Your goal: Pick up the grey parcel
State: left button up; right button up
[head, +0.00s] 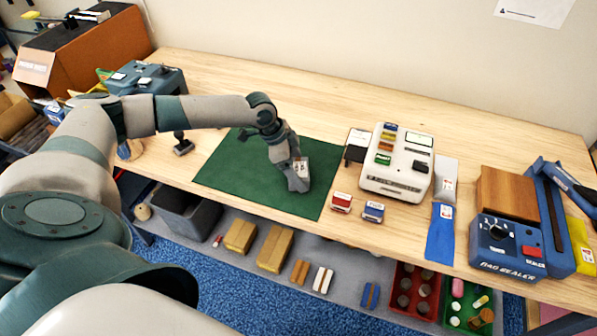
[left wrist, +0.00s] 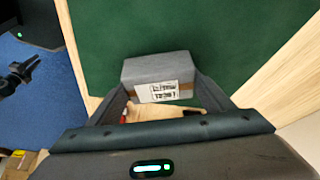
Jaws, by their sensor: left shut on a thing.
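The grey parcel (left wrist: 158,69) is a small box with a white printed label and a brown strip, seen in the left wrist view between my fingers. My left gripper (left wrist: 161,92) is shut on it, one finger at each side. In the head view the left gripper (head: 297,173) points down over the right part of the green mat (head: 235,165). The parcel is largely hidden there by the gripper, and I cannot tell whether it touches the mat. My right gripper is not in view.
Right of the mat are red (head: 341,202) and blue (head: 373,211) small boxes, a white machine (head: 397,170) and a blue bag sealer (head: 507,245). A dark stamp-like tool (head: 182,143) stands left. A shelf with cartons (head: 274,248) lies below the front edge.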

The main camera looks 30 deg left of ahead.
pick_arm(q)
jog(key=shift+r, duration=0.1)
jog(key=shift+w+r+b, duration=0.1)
jog(key=shift+r+b, duration=0.6)
jog(key=shift+r, duration=0.4)
jog(key=shift+r+b, duration=0.4)
jog(key=shift+r, duration=0.45)
jog(key=s+d+r+b, duration=0.3)
jog(key=d+r, duration=0.4)
jog(key=d, duration=0.4)
jog(key=shift+s+d, duration=0.15)
